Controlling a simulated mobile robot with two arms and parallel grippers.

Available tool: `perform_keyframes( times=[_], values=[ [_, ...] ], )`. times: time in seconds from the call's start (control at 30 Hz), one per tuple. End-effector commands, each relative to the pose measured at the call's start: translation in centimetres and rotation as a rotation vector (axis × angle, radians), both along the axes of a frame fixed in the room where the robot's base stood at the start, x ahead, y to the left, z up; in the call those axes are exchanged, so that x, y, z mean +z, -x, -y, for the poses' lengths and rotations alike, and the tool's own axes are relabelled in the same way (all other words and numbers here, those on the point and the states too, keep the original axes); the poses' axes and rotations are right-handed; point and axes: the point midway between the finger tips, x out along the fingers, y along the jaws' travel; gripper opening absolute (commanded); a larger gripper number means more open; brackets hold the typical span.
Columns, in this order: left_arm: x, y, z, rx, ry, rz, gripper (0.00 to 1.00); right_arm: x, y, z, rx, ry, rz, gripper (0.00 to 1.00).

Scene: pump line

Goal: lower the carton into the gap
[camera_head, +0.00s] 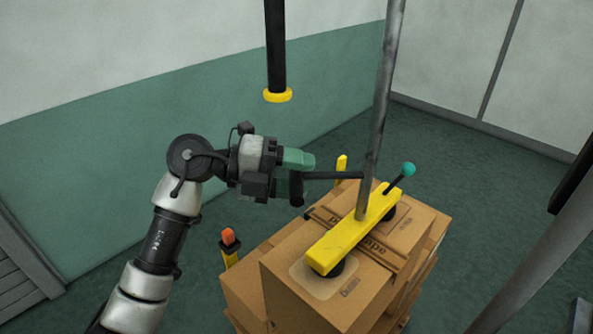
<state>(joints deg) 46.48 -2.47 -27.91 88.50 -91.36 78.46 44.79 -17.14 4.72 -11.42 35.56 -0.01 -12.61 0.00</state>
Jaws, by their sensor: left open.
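A brown carton (306,296) with printed marks sits among other cartons in a stack at the lower middle. A yellow lifter bar (338,243) lies across its top, with dark suction cups (334,268) beneath it. A grey tube (380,110) rises from the bar. A black handle (335,175) sticks out leftward from the lifter. My left gripper (300,176) has green fingers and is open at the left end of this handle; I cannot tell whether it touches. The gap and the carton's underside are hidden. My right gripper is not in view.
A small lever with a teal knob (408,169) stands at the bar's right end. An orange-topped yellow post (230,247) stands left of the stack. A black pole with a yellow collar (277,95) hangs behind. The green floor (480,205) is clear to the right, before a grey post (540,258).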

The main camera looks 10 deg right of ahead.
Motion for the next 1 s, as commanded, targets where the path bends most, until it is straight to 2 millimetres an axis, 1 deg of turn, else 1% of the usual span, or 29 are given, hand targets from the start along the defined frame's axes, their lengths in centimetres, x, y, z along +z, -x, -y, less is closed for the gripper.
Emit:
perform_keyframes(
  times=[0.1, 0.13, 0.43, 0.47, 0.6, 0.67, 0.77, 0.9, 1.0],
  values=[
    [0.0, 0.0, 0.0, 0.000, 0.000, 0.000, 0.49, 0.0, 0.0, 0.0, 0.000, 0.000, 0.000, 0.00],
    [0.0, 0.0, 0.0, 0.000, 0.000, 0.000, 0.48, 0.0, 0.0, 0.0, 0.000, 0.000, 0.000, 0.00],
    [0.0, 0.0, 0.0, 0.000, 0.000, 0.000, 0.02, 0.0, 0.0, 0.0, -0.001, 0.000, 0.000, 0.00],
    [0.0, 0.0, -0.1, 0.000, 0.000, 0.000, 0.00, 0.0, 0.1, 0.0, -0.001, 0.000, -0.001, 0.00],
    [0.0, 0.0, -0.1, 0.000, 0.000, -0.001, 0.00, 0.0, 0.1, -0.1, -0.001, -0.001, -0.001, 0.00],
    [-0.4, 0.0, -0.1, 0.000, -0.001, -0.001, 0.00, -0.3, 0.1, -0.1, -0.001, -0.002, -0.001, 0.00],
    [-2.3, -0.1, -0.1, 0.002, -0.004, -0.002, 0.00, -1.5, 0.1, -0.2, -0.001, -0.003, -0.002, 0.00],
    [-6.3, 0.0, -0.2, 0.000, -0.011, -0.003, 0.00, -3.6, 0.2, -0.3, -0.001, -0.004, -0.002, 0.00],
    [-8.4, 0.0, -0.1, 0.000, -0.010, -0.002, 0.00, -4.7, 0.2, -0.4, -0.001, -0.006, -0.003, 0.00]
  ],
)
